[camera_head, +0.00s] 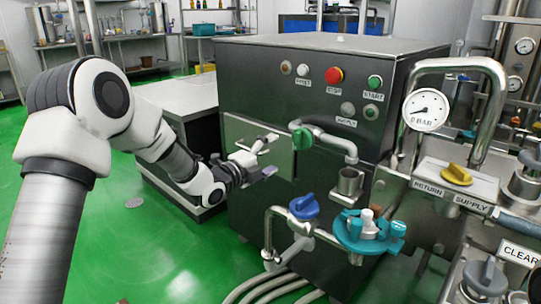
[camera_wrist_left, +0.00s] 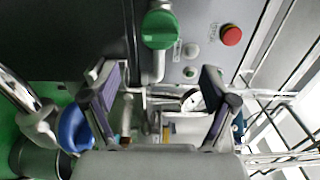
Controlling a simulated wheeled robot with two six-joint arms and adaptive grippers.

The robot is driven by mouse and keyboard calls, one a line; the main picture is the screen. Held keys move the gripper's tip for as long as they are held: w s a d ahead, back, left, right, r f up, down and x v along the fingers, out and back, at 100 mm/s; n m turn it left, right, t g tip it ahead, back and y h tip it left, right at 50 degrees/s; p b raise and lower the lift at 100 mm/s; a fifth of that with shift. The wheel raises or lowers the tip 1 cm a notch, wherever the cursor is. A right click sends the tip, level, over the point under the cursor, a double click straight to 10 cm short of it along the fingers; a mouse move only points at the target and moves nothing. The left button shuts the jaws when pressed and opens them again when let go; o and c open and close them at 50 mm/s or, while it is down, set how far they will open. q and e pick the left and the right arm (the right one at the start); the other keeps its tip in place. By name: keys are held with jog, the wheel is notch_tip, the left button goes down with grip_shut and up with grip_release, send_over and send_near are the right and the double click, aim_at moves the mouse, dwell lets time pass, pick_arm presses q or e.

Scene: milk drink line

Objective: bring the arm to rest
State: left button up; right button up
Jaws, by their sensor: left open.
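My left gripper (camera_head: 268,157) is in front of the dark machine cabinet (camera_head: 250,75), left of the green valve handle (camera_head: 302,139). In the left wrist view its two fingers (camera_wrist_left: 160,95) stand wide apart with nothing between them. My left arm (camera_head: 150,130) comes in from the left, bent at the elbow. The green handle also shows in the left wrist view (camera_wrist_left: 160,29), above the fingers and apart from them. My right gripper is not in view.
A blue valve handle (camera_head: 304,207) and a teal fitting (camera_head: 368,232) stand low at the cabinet's front right. A red stop button (camera_head: 334,75), a pressure gauge (camera_head: 426,110) and a yellow handle (camera_head: 456,174) are further right. The green floor (camera_head: 130,250) at left is clear.

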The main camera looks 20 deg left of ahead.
pick_arm(q)
jog(key=shift+s, duration=0.2)
jog(key=s+d+f+n+g+y, duration=0.15)
jog(key=s+f+n+g, duration=0.35)
jog(key=s+f, duration=0.75)
jog(key=s+d+f+n+g+y, duration=0.15)
jog(key=s+f+n+g, duration=0.5)
jog(key=f, duration=1.35)
jog(key=s+f+n+g+y, duration=0.2)
jog(key=s+f+n, duration=0.55)
jog(key=s, duration=0.65)
jog(key=s+f+n+g+y, duration=0.1)
jog(key=s+f+n+g, duration=0.25)
jog(key=s, duration=0.95)
notch_tip(320, 180, up, 29)
jog(key=p, duration=2.8)
jog(key=shift+w+a+p, duration=0.25)
jog(key=shift+a+p, duration=0.1)
jog(key=shift+a, duration=0.05)
